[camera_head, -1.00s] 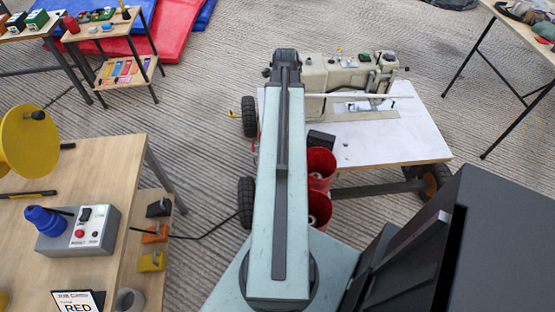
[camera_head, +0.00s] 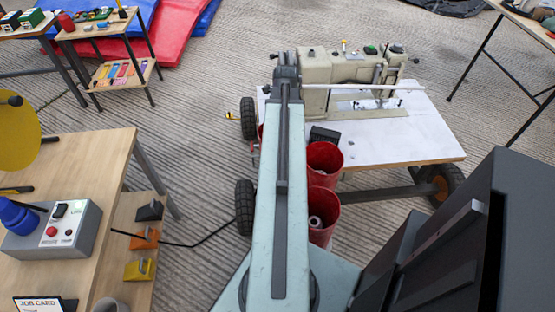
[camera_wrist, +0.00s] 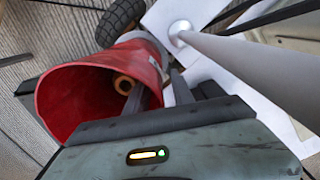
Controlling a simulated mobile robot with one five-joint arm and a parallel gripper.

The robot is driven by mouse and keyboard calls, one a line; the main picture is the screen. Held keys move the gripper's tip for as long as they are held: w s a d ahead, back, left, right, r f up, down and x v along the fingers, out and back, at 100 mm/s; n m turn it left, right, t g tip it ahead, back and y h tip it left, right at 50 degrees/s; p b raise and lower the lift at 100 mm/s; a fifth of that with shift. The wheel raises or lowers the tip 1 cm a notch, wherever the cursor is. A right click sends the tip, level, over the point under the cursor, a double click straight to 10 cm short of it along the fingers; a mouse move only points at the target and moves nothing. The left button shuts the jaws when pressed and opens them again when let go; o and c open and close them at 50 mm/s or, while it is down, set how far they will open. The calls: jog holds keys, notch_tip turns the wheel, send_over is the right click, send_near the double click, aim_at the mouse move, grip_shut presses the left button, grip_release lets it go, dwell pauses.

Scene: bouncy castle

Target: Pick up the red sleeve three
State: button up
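In the head view, two red sleeves stand beside my arm at the sewing-machine trolley: a farther red sleeve (camera_head: 325,158) and a nearer red sleeve (camera_head: 322,222). A little red also shows left of my arm. I cannot tell which is sleeve three. In the wrist view, one open-mouthed red sleeve (camera_wrist: 85,95) lies close at left, with an orange-brown ring inside it. My gripper (camera_wrist: 158,92) has one grey finger inside the sleeve's mouth and one outside, apart, with the sleeve wall between. Contact with the wall cannot be made out. The gripper is hidden in the head view.
The white trolley (camera_head: 390,142) carries a beige sewing machine (camera_head: 345,75) just beyond my arm. A pale rod (camera_wrist: 260,70) crosses close to the gripper in the wrist view. A wooden table (camera_head: 75,170) stands left. Bare ribbed floor (camera_head: 190,120) lies between.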

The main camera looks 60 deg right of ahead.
jog(key=shift+r, duration=0.15)
grip_shut()
dwell(1.2)
